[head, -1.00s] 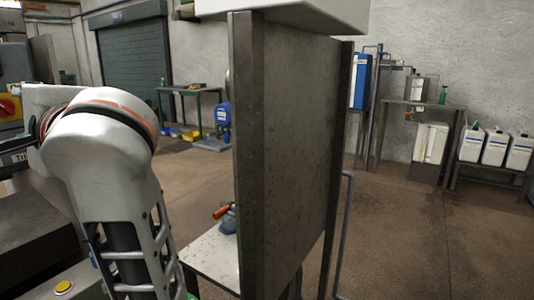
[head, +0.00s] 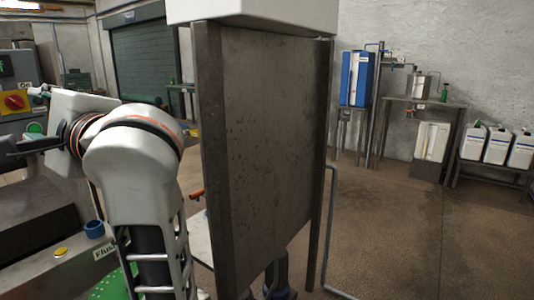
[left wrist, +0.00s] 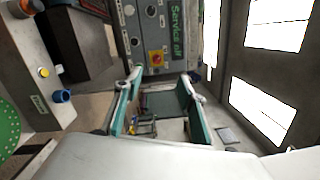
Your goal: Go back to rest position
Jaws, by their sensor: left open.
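My left arm comes up from the bottom left of the head view, and its gripper (head: 30,118) points left in front of the machine's control panel (head: 22,72). In the left wrist view the two teal fingers (left wrist: 162,108) stand wide apart with nothing between them. The control panel (left wrist: 135,25), with a red knob on a yellow plate (left wrist: 156,58) and a "Service off" label, lies beyond them. My right gripper is in neither view.
A tall grey metal panel (head: 265,130) stands just right of my left arm. A machine ledge with a yellow button (head: 61,252) and blue cap (head: 94,229) is at lower left. Shelves with white canisters (head: 497,145) stand far right. The floor (head: 400,240) there is clear.

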